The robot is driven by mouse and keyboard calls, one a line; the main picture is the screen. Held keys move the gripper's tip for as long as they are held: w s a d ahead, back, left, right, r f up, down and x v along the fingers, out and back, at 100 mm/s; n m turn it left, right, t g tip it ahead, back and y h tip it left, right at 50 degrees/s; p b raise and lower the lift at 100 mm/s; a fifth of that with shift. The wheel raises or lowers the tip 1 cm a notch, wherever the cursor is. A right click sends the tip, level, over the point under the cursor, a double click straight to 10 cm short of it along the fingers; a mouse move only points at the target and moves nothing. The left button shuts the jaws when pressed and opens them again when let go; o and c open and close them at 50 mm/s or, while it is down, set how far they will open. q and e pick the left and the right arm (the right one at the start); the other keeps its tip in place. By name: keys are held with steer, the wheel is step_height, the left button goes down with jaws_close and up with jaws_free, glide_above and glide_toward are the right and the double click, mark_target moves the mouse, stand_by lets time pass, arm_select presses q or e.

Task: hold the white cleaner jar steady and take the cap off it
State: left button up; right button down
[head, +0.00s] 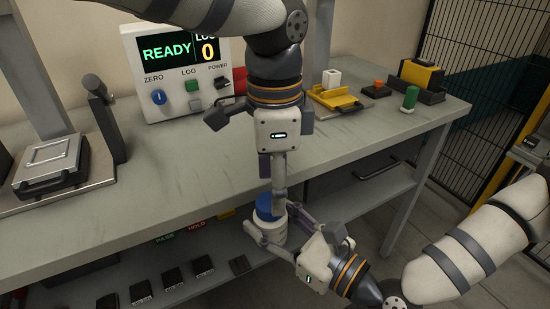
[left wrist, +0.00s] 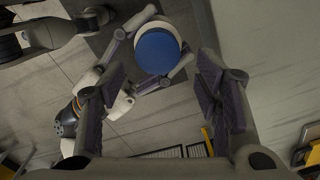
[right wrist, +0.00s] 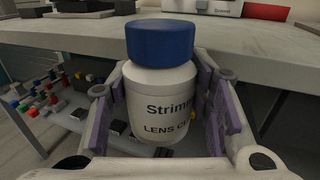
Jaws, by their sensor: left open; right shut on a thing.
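The white cleaner jar (head: 269,233) stands upright in front of the bench edge, with its blue cap (head: 264,207) on top. In the right wrist view the jar (right wrist: 163,105) shows a "LENS CL..." label, and the cap (right wrist: 160,41) sits on it. My right gripper (right wrist: 160,112) is shut on the jar body, one pad on each side, below the cap. My left gripper (head: 272,186) points down above the jar and is open. In the left wrist view the cap (left wrist: 158,52) shows beyond the open fingers, apart from them. The left fingers partly hide the cap in the head view.
The grey bench (head: 190,180) lies just behind the jar. It bears a READY display box (head: 178,75), a metal press (head: 50,165) and a yellow tray (head: 335,97). A lower shelf (head: 190,270) holds several dark blocks.

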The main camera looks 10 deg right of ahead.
arm_select(q)
steer(key=shift+f, duration=1.5)
steer(key=shift+c, duration=0.4)
steer(key=c, duration=1.1)
steer(key=n, duration=0.3)
steer(key=shift+w+n, duration=0.2)
steer(key=shift+n, duration=0.1)
steer(key=shift+c, duration=0.3)
steer(key=shift+r, duration=0.25)
steer(key=shift+r, duration=0.9)
